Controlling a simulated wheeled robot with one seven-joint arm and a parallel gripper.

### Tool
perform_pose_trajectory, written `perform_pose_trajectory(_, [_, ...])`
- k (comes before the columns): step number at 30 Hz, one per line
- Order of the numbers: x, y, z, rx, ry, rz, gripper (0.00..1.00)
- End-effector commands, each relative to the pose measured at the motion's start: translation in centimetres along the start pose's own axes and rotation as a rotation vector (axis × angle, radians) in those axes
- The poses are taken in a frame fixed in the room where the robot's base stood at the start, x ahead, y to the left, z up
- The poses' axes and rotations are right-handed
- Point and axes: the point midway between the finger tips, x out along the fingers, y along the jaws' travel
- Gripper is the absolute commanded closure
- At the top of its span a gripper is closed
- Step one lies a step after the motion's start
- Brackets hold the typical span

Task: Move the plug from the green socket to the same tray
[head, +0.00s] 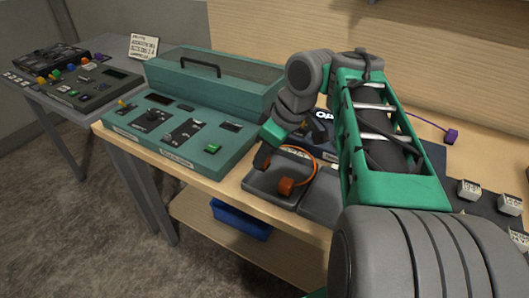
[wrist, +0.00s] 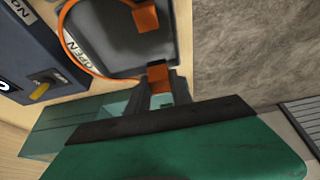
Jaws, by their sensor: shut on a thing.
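An orange cable (head: 314,168) carries two orange plugs. One orange plug (head: 287,187) lies in a dark grey tray (head: 262,183) at the front edge of the table; it also shows at the top of the wrist view (wrist: 145,18). My gripper (head: 262,158) is shut on the other orange plug (wrist: 158,78), over the tray's near side in the wrist view. I cannot tell whether the held plug touches the tray. The tray (wrist: 115,45) bears a label reading OPEN. I cannot make out the green socket; my arm covers much of the dark blue panel (head: 320,122).
A second grey tray (head: 321,197) adjoins on the right. A teal console (head: 180,135) with a lidded box stands to the left. A purple plug (head: 451,136) lies at the back right, and several white labelled blocks (head: 469,190) at the right. A blue bin (head: 240,220) is below.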

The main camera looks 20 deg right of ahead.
Motion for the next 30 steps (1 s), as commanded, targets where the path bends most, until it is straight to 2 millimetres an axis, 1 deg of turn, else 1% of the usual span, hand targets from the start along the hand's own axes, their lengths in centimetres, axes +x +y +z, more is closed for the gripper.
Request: perform_pose_trajectory(30, [2.8, 0.0, 1.2, 0.000, 0.000, 0.000, 1.00])
